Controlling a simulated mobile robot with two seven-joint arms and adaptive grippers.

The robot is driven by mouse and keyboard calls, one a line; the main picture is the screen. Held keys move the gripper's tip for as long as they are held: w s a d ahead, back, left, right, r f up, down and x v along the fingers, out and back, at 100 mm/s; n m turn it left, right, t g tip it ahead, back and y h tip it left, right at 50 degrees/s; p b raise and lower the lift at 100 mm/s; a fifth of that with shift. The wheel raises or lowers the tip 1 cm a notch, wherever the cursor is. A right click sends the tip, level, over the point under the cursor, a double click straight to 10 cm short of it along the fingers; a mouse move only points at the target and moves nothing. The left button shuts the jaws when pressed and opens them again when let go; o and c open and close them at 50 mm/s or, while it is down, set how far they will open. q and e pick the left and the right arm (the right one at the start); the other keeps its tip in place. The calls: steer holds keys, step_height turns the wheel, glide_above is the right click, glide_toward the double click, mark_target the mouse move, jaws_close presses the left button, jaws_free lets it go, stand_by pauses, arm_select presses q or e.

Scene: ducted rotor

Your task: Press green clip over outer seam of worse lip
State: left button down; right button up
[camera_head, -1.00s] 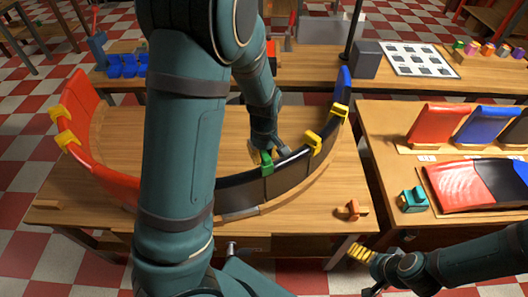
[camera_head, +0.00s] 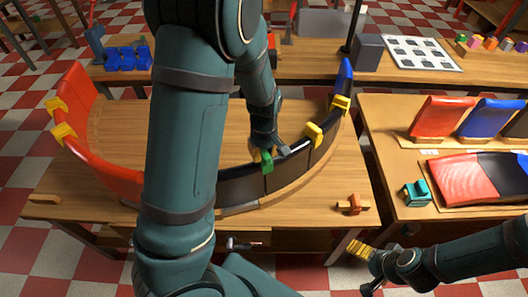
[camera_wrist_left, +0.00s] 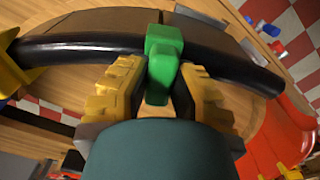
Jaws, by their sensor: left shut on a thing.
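The curved duct lip stands as a ring of red, black and blue segments on the wooden table. My left gripper (camera_head: 268,148) is shut on the green clip (camera_head: 266,161), at the rim of the black segments (camera_head: 243,185). In the left wrist view the green clip (camera_wrist_left: 163,60) sits between the yellow ridged fingers and lies across the black rim (camera_wrist_left: 90,43), in line with a panel seam. I cannot tell whether it is fully seated. My right gripper (camera_head: 360,250) hangs low at the right, its finger opening unclear.
Yellow clips sit on the rim at the right (camera_head: 314,134) and on the red segment at the left (camera_head: 63,132). An orange-and-wood piece (camera_head: 353,204) lies at the table's front right. A teal block (camera_head: 416,193) and spare panels (camera_head: 462,182) lie on the right table.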

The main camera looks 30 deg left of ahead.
mark_target(264, 152)
arm_select(q)
steer(key=shift+f, duration=0.25)
steer(key=c, duration=0.9)
jaws_free()
steer(key=shift+o, duration=0.2)
steer(key=shift+r, duration=0.1)
step_height(264, 152, up, 12)
steer(key=shift+s, duration=0.1)
